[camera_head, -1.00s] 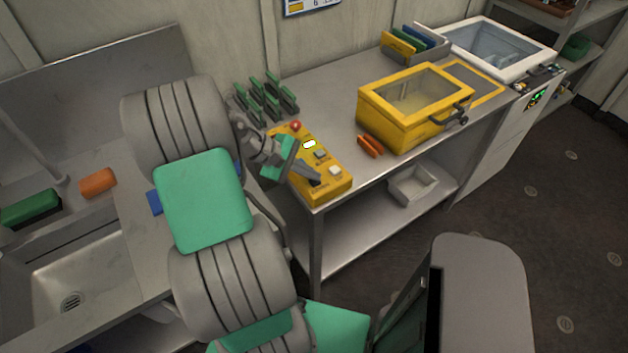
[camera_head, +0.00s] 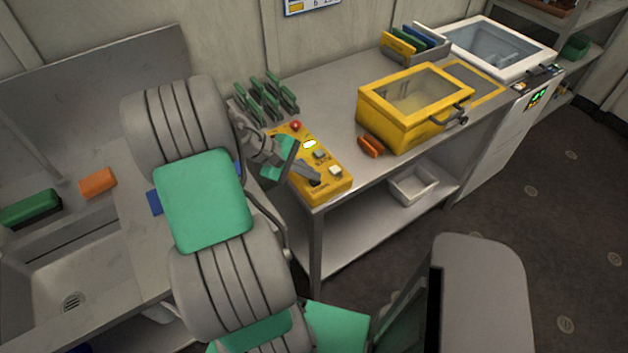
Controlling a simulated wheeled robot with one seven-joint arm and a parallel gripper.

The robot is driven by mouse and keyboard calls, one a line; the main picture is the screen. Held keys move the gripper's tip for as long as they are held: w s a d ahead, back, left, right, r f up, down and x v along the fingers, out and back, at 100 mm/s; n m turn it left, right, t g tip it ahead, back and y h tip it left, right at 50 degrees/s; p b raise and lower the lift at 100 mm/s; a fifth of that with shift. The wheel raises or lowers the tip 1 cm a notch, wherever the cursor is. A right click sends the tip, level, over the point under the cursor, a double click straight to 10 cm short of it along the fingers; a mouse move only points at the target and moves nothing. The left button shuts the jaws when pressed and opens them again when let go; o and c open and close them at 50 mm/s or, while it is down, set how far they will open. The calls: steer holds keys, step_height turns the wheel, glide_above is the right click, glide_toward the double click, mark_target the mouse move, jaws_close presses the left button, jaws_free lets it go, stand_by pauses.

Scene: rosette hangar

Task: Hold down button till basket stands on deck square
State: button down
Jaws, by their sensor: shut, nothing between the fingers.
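The yellow control box (camera_head: 341,189) lies on the metal bench. It carries a red knob (camera_head: 295,125), a bright white patch (camera_head: 309,144), and pale buttons (camera_head: 335,170) near its front end. My gripper (camera_head: 312,181) is shut and empty, reaching over the box from the left, with its tips low over its front left part. I cannot tell whether the tips touch or press a button. A yellow-outlined square (camera_head: 488,84) lies on the bench behind the yellow glass-lidded case (camera_head: 400,132). I cannot make out a basket for sure; no basket shows on the visible part of the square.
Orange pieces (camera_head: 370,146) lie before the case. A green rack (camera_head: 268,98) stands behind the control box, and a folder holder (camera_head: 414,45) at the back. A white glass-topped machine (camera_head: 500,45) is at the right. A tray (camera_head: 413,185) sits on the lower shelf.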

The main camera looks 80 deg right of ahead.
mark_target(311, 181)
stand_by(0.5)
steer(key=shift+r+p, duration=0.95)
steer(key=shift+p, duration=0.25)
step_height(311, 181, up, 5)
steer(key=p, duration=0.5)
stand_by(1.3)
